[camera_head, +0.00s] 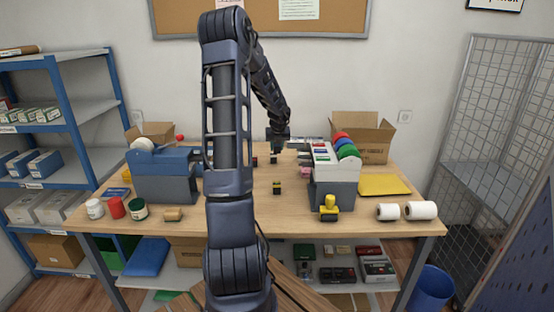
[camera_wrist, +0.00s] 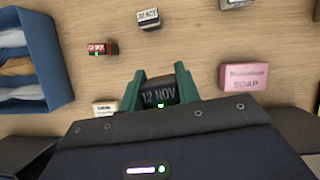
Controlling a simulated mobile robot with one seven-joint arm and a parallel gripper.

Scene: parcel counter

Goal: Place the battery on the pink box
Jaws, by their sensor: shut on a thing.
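My gripper (camera_wrist: 160,92) has its green fingers closed on a dark block (camera_wrist: 158,90) marked "12 NOV" in the wrist view. I cannot tell from its look whether this block is the battery. The pink box (camera_wrist: 243,77), marked "SOAP", lies to the right of my gripper, apart from it; it shows small in the head view (camera_head: 305,171) beside the grey-and-white stand. A small red and black block (camera_wrist: 103,48) lies to the upper left of my gripper. In the head view my gripper (camera_head: 279,146) is over the back of the table, too small to read.
A blue bin (camera_wrist: 28,60) with rolled items stands at the left of the wrist view. A white block (camera_wrist: 148,19) and a small cream box (camera_wrist: 104,107) lie near my gripper. Bare wood lies between my gripper and the pink box. A dark block with yellow (camera_head: 277,187) stands mid-table.

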